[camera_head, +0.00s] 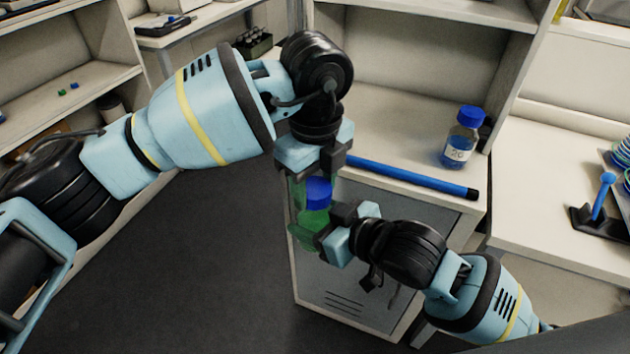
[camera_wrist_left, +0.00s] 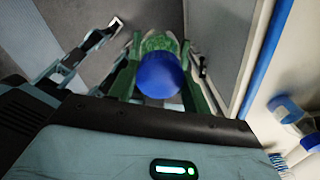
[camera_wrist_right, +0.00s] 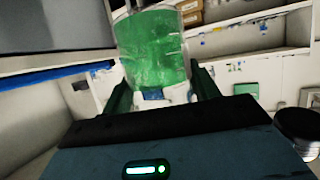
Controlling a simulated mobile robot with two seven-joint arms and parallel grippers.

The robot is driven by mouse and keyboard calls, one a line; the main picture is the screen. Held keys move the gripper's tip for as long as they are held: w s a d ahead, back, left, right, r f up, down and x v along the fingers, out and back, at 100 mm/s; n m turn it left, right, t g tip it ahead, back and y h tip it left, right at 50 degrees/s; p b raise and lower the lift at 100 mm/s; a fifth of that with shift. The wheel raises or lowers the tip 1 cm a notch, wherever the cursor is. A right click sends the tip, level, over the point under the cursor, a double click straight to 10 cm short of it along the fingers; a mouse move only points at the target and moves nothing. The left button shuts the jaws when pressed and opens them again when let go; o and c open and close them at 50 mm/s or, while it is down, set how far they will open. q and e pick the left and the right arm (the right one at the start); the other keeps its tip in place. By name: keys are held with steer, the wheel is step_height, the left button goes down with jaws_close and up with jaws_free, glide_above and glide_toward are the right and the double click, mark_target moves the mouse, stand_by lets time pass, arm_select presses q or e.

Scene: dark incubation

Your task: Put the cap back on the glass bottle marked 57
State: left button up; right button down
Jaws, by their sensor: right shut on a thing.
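A glass bottle of green liquid (camera_head: 316,222) is gripped by my right gripper (camera_head: 328,238), in front of the cabinet. It fills the middle of the right wrist view (camera_wrist_right: 153,50); I cannot read a number on it. A blue cap (camera_head: 318,190) sits at the bottle's top; I cannot tell whether it is fully seated. My left gripper (camera_head: 305,190) points down from above, its fingers apart on either side of the cap. The left wrist view shows the cap (camera_wrist_left: 158,74) between those fingers with slight gaps beside it.
A second bottle (camera_head: 460,140) with blue liquid, a blue cap and a label stands on the cabinet top (camera_head: 405,145). A long blue bar (camera_head: 410,176) lies along its front edge. A blue-handled tool (camera_head: 603,195) is on the right bench. Dark floor (camera_head: 215,255) is clear at left.

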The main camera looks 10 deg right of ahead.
arm_select(q)
steer(key=c, duration=0.4)
steer(key=m, duration=0.9)
steer(key=shift+m, duration=0.4)
steer(key=o, duration=1.1)
steer(key=shift+r, duration=0.15)
steer(key=shift+r, duration=2.15)
